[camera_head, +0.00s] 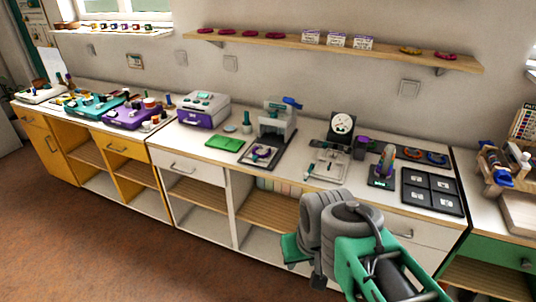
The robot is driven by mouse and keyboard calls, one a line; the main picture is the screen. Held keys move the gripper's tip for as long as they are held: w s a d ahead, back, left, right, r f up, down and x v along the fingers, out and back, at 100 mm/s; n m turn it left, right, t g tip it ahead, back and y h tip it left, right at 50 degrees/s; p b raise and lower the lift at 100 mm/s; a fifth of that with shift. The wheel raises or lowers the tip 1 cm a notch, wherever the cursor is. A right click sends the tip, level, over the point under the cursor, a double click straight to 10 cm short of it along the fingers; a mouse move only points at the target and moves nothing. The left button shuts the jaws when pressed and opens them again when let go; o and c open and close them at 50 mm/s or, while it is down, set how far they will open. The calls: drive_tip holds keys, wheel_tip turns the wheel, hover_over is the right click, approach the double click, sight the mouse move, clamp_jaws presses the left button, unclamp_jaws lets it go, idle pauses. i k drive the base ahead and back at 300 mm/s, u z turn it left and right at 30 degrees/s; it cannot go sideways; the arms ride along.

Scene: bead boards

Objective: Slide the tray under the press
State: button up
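A grey press (272,124) with a blue handle stands on the white counter, in the middle of the view. I cannot tell whether that is one part with the press. A pale flat tray-like fixture (322,168) lies to the right of the press, apart from it. My gripper (305,262) is at the lower right, in front of the cabinets and below the counter top. Its fingers are small and partly hidden by my arm, so its opening is unclear.
A green board (225,144) lies left of the press, near a purple and grey box (204,110). A round dial (342,124), a small upright stand (382,168) and a dark four-part panel (432,191) are to the right. A shelf (340,47) hangs above.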

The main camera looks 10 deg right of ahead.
sight(249, 156)
drive_tip(key=i, duration=0.65)
drive_tip(key=u, duration=0.5)
drive_tip(key=i, duration=0.9)
drive_tip(key=u, duration=0.9)
drive_tip(key=i, duration=0.35)
drive_tip(key=u, duration=0.2)
